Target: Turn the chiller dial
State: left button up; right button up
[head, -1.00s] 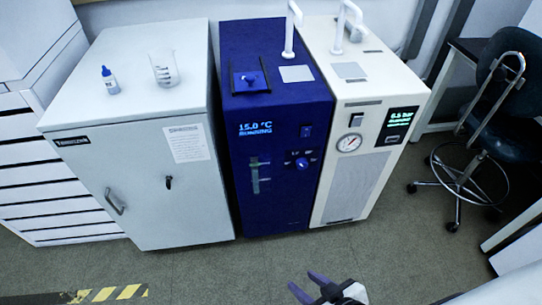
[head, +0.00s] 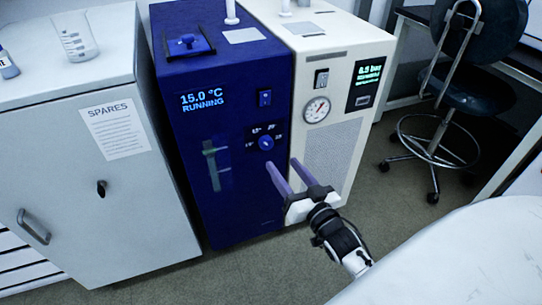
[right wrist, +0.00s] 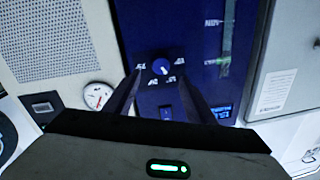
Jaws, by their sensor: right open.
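The blue chiller (head: 215,130) stands in the middle of the head view, with a lit display (head: 203,100) reading 15.0 °C RUNNING. Its round blue dial (head: 266,143) is on the front face, with white markings around it. In the right wrist view the dial (right wrist: 161,67) sits between and beyond my fingertips. My right gripper (head: 290,172) is open and empty, its two purple fingers pointing toward the chiller front, just below and right of the dial in the head view. I cannot see it touching the dial. My left gripper does not show.
A white unit with a pressure gauge (head: 316,110) stands right of the chiller. A grey SPARES cabinet (head: 130,200) stands to the left, with a beaker (head: 76,38) on top. A stool (head: 465,85) is at the right. The floor in front is clear.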

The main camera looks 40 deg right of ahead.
aim_at(268, 146)
jog(key=w, duration=0.2)
jog(key=w+b, duration=0.1)
jog(key=w, duration=0.2)
jog(key=w+d+b, duration=0.1)
jog(key=w, duration=0.2)
jog(key=shift+w, duration=0.2)
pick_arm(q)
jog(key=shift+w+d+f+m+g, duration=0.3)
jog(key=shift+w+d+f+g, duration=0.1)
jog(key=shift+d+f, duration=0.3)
